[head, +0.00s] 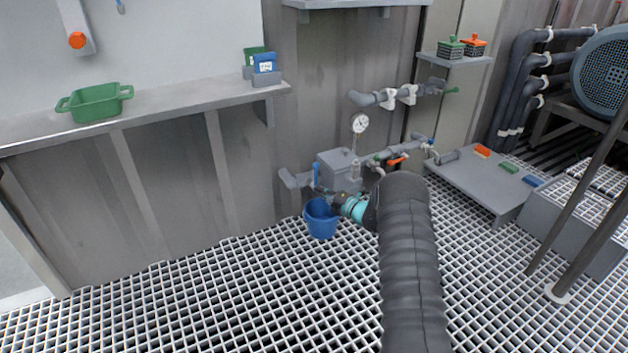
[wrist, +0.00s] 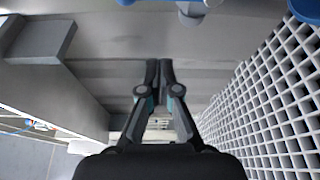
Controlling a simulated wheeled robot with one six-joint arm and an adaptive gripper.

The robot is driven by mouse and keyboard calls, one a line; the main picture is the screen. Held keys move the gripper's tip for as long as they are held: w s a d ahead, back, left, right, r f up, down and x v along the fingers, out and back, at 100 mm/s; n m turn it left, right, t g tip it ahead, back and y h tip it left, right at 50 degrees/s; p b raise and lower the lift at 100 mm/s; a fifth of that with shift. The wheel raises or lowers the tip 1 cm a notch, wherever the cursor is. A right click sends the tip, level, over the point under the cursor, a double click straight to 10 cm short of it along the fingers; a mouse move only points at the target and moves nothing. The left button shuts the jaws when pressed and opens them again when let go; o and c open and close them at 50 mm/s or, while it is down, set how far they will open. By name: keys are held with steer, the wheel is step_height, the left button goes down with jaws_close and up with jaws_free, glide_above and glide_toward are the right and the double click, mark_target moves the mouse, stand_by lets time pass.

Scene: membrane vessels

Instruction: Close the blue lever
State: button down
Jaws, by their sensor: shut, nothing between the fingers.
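The blue lever (head: 316,173) stands upright on the grey pipe beside the grey box, low on the wall in the head view. My gripper (head: 335,198) is just below and to the right of the lever, partly dark against the pipework. Whether it touches the lever cannot be told. In the wrist view my gripper (wrist: 158,66) has its fingers together with nothing between them. A blue strip (wrist: 140,2) is cut off at the top edge there, and may be the lever.
A blue bucket (head: 321,219) stands on the grating under the lever, close to my gripper. A grey box (head: 337,168), a gauge (head: 360,124) and an orange lever (head: 397,160) are to the right. A shelf (head: 200,109) with a green tray (head: 97,103) juts out at left.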

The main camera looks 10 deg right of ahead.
mark_target(316, 177)
steer(key=w+a+b, duration=0.1)
steer(key=w, duration=0.6)
steer(key=shift+w+a, duration=0.15)
steer(key=shift+w, duration=0.25)
